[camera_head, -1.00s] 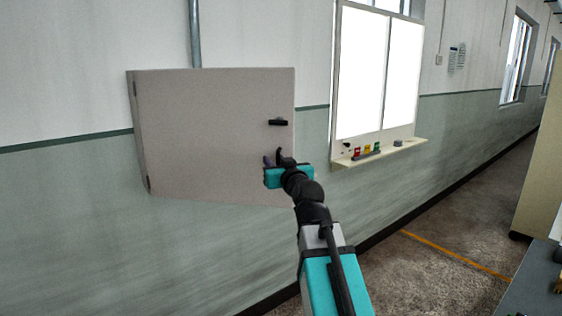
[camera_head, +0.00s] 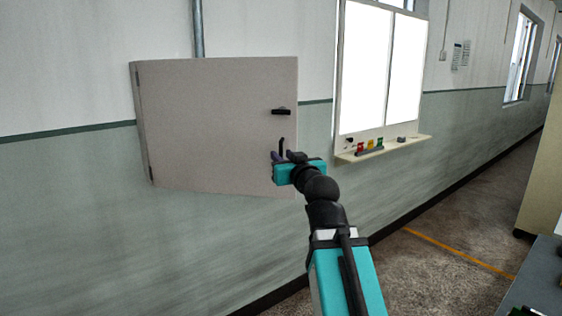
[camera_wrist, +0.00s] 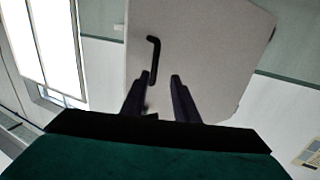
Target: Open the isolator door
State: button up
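The isolator (camera_head: 215,125) is a grey box on the wall, with hinges down its left edge. Its door looks shut. A black horizontal latch (camera_head: 281,111) sits near the door's right edge. Below it is a black bent handle (camera_head: 282,145), which also shows in the wrist view (camera_wrist: 153,58). My gripper (camera_head: 282,157) is at the door's lower right, just below the handle. In the wrist view its two fingers (camera_wrist: 159,77) are apart, and the handle's lower end appears between the tips, nearer the left one. I cannot tell whether they touch.
A bright window (camera_head: 378,70) is right of the box. Its sill (camera_head: 410,142) holds small coloured items. A grey bench (camera_head: 540,280) stands at the lower right. The floor (camera_head: 425,265) along the wall is clear.

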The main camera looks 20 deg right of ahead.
jog(key=s+b, duration=0.8)
jog(key=b, duration=0.2)
jog(key=shift+s+a+b, duration=0.15)
jog(key=shift+s+b, duration=0.1)
jog(key=shift+b, duration=0.05)
dwell(0.4)
dwell(0.6)
